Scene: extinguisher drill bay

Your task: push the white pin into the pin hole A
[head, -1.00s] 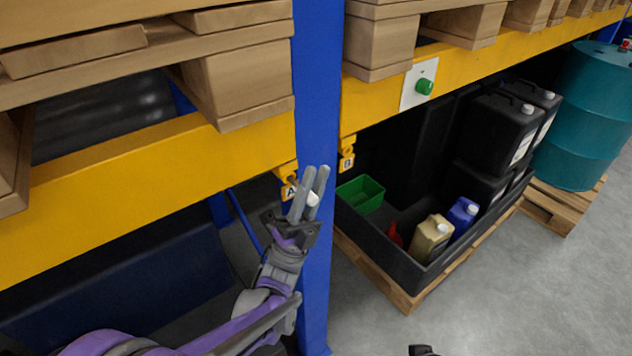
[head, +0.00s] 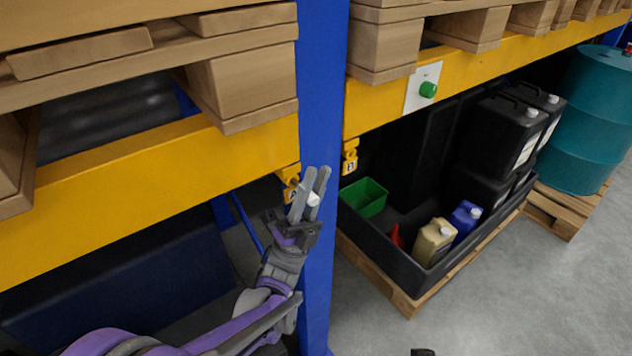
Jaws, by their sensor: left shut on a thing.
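My left gripper (head: 316,184) is raised in front of the blue upright, with its fingers pointing up. It is shut on the white pin (head: 313,199), whose pale end shows between the fingers. The yellow bracket of pin hole A (head: 290,178) is just left of the fingers, at the end of the left beam. Its label is partly covered by the gripper, and the hole itself cannot be made out. I cannot tell whether the pin touches the bracket. My right gripper is not clearly in view; only a small dark part shows at the bottom edge.
A similar yellow bracket B (head: 350,159) hangs right of the blue upright (head: 321,90). Yellow beams (head: 150,180) carry wooden pallets above. A black spill tray (head: 385,260) with a green bin (head: 364,197) and canisters stands right. Grey floor is clear at lower right.

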